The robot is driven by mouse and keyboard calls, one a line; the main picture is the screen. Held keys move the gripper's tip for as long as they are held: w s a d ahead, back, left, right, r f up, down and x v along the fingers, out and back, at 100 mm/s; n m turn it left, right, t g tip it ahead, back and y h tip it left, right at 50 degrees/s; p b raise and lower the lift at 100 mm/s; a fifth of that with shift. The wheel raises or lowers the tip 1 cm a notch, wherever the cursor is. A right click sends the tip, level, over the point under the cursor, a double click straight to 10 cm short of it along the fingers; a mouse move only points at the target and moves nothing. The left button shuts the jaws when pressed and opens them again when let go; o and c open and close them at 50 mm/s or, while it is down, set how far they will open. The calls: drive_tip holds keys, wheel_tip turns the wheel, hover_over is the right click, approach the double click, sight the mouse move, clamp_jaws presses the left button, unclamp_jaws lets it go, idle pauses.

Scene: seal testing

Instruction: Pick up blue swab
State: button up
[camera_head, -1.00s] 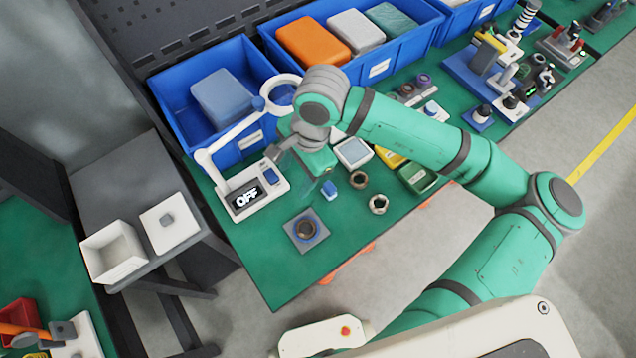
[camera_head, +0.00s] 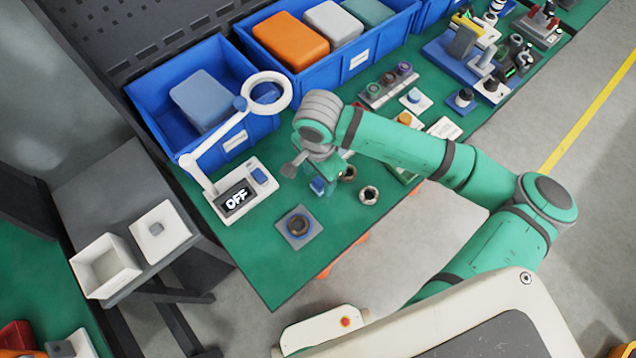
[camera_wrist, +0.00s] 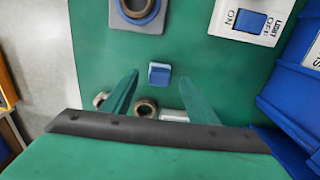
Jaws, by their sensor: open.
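The blue swab (camera_wrist: 159,74) is a small blue block lying on the green table. In the wrist view it sits in the gap between the fingertips, slightly beyond them, and neither finger visibly touches it. In the head view the swab (camera_head: 318,186) shows low beside the fingers, partly covered by my gripper (camera_head: 325,192). My gripper (camera_wrist: 153,80) is open and empty, pointing down over the table. Its height above the swab is hard to tell.
A grey plate with a round ring (camera_head: 299,227) is near the table's front edge. Blue bins (camera_head: 235,142) line the back.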

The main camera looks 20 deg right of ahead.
sight(319, 181)
drive_tip(key=shift+s+f, duration=0.1)
drive_tip(key=shift+f, duration=1.65)
drive_tip(key=shift+c, duration=0.3)
drive_tip(key=c, duration=1.1)
drive_tip(key=shift+r, duration=0.2)
drive_tip(key=shift+c, duration=0.2)
